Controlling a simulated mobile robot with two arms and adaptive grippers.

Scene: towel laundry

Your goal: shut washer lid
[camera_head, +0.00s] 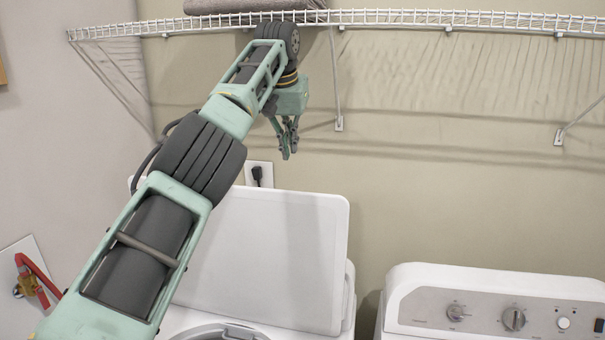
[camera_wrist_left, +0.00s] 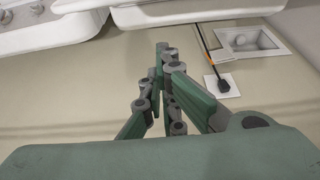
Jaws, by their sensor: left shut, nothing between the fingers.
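The washer lid (camera_head: 275,258) is a white panel that stands raised, leaning back toward the wall, above the washer opening (camera_head: 222,333). My left arm crosses in front of its left part and hides some of it. My left gripper (camera_head: 288,150) is shut and empty, above the lid's top edge and near the wall. In the left wrist view the gripper's fingers (camera_wrist_left: 163,60) are together with nothing between them. A white edge (camera_wrist_left: 150,12) shows at the top of that view, apart from the fingers. My right gripper is not in view.
A white wire shelf (camera_head: 420,18) with a folded towel (camera_head: 250,5) runs along the wall above my arm. A black plug in an outlet (camera_head: 260,175) is behind the lid. A second white appliance (camera_head: 500,305) stands at right.

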